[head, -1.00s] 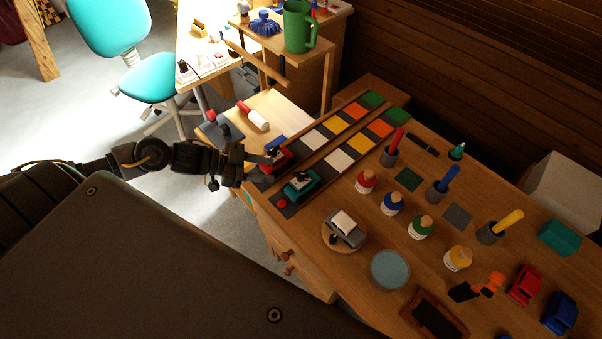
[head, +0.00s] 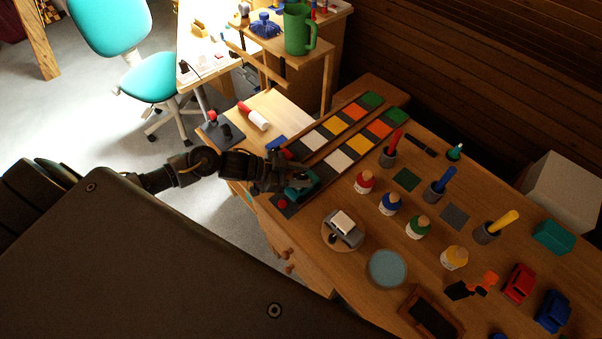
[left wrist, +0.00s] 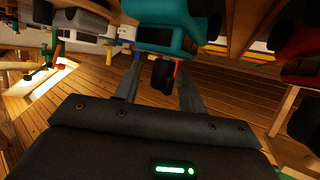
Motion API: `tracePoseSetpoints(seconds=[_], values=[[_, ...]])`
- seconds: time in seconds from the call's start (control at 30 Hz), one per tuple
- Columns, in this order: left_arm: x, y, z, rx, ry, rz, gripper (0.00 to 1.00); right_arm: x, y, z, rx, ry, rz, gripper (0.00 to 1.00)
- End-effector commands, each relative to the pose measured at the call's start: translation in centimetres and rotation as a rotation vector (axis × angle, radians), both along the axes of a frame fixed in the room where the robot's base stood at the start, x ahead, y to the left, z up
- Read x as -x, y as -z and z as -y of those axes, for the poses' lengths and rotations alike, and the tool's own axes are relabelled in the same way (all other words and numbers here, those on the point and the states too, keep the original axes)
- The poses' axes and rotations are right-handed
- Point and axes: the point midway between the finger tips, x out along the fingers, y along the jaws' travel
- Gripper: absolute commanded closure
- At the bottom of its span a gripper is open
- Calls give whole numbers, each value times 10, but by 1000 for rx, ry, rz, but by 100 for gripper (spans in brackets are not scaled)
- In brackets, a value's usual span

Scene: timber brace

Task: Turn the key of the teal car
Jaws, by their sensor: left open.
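The teal car (head: 301,188) sits on the near dark end of the two-lane track (head: 338,160), partly covered by my left gripper (head: 292,181). In the left wrist view the teal car (left wrist: 165,28) fills the top centre, just beyond the fingers. My left gripper (left wrist: 160,72) is open, its two fingers on either side of a small dark piece (left wrist: 162,76) that hangs by the car and may be its key. I cannot tell whether either finger touches it. My right gripper is not in view.
A red car (left wrist: 300,38) is close on the right in the left wrist view. In the head view a grey car (head: 345,227) stands on a round wooden disc nearby. Several paint bottles and a blue-grey disc (head: 388,268) lie further right on the bench.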

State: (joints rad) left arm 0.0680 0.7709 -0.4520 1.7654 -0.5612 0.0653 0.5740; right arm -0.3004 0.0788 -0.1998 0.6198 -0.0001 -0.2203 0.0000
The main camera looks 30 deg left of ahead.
Motion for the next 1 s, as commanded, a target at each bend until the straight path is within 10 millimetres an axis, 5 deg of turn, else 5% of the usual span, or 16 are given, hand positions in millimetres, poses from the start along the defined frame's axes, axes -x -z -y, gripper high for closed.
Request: tracePoseSetpoints(seconds=[0.2,0.5,1.0], values=[[0,0,0,0,0,0,61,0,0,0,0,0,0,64],[0,0,0,0,0,0,100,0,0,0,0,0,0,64],[-2,3,-1,-1,145,5,100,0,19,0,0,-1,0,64]])
